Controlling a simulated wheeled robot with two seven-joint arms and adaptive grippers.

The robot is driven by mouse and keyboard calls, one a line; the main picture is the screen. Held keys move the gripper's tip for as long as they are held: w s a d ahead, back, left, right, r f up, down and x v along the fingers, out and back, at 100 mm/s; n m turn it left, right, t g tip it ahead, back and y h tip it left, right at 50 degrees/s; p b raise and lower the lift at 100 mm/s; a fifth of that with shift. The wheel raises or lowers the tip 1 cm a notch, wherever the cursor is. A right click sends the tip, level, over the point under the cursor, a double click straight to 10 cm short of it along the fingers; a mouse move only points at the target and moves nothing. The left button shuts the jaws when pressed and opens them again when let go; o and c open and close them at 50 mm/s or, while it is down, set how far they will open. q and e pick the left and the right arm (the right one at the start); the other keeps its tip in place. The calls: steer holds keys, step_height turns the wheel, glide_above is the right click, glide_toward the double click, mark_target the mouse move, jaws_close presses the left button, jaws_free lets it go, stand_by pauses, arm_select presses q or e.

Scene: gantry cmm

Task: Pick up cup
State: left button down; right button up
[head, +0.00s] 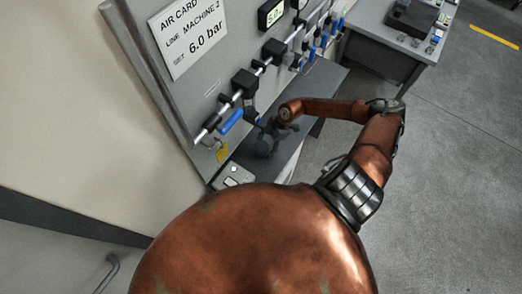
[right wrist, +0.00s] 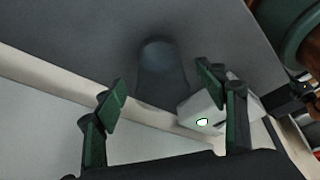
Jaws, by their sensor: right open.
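A dark grey rounded cup (head: 264,146) stands on the grey shelf below the wall panel in the head view. In the right wrist view the cup (right wrist: 162,68) shows as a dark, blurred, rounded shape beyond and between the fingertips. My right gripper (head: 268,126) is close to the cup in the head view, partly covering it. In the right wrist view my right gripper (right wrist: 162,92) is open, its green-and-black fingers spread wide with nothing between the pads. Whether a finger touches the cup cannot be told. My left gripper is not in view.
A pale box with a lit button (right wrist: 202,122) lies close to one finger; it also shows on the shelf (head: 232,176). The panel with pipe, valves and blue handles (head: 231,121) rises beside the gripper. A grey bench (head: 394,48) stands at upper right. Open floor lies right.

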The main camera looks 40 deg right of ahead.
mark_target(262, 146)
steer(key=p+x, duration=0.1)
steer(key=x, duration=0.4)
steer(key=shift+c, duration=0.4)
steer(key=shift+r, duration=0.1)
steer(key=c, duration=1.3)
